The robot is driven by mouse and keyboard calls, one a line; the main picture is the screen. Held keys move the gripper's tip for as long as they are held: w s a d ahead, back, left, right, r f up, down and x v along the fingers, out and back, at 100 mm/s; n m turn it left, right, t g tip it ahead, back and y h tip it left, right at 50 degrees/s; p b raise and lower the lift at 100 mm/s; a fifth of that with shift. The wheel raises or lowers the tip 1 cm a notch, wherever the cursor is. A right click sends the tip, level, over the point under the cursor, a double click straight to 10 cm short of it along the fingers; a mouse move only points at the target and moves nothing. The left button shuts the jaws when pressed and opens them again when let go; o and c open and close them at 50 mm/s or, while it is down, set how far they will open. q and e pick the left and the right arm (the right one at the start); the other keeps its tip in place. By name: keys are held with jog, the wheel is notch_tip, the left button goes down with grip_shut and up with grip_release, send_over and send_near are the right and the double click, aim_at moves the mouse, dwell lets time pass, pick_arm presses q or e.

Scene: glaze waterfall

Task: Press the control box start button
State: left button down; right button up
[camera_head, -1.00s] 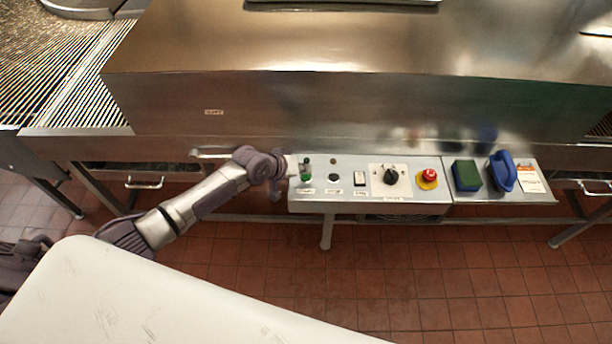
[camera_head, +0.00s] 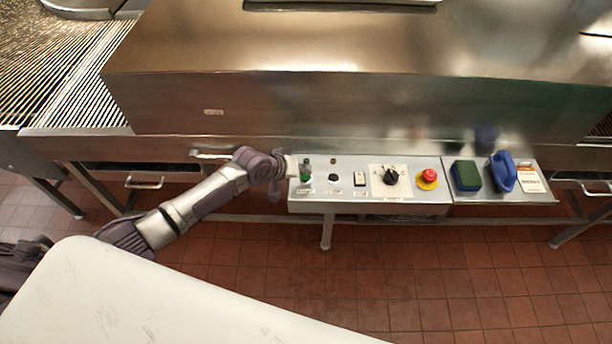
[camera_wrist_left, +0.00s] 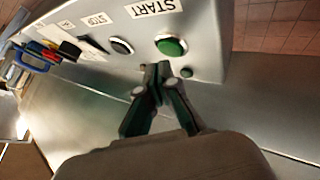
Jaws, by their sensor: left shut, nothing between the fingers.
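The control box (camera_head: 345,198) is a grey metal panel on the front of the steel machine. Its green start button (camera_wrist_left: 171,46) sits beside the START label (camera_wrist_left: 154,7) in the left wrist view. My left gripper (camera_wrist_left: 158,68) is shut and empty, its fingertips close to the edge of the green button; I cannot tell whether they touch. In the head view my left gripper (camera_head: 300,168) is at the panel's left end, by the green button. My right gripper is not in view.
Right along the panel are a black button (camera_head: 333,178), a rocker switch (camera_head: 360,179), a rotary knob (camera_head: 391,176) and a red emergency stop (camera_head: 429,175). A green-topped sponge (camera_head: 466,175) and a blue-handled brush (camera_head: 503,171) lie on the shelf (camera_head: 500,197) beyond.

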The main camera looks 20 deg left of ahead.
pick_arm(q)
jog(key=shift+f, duration=0.35)
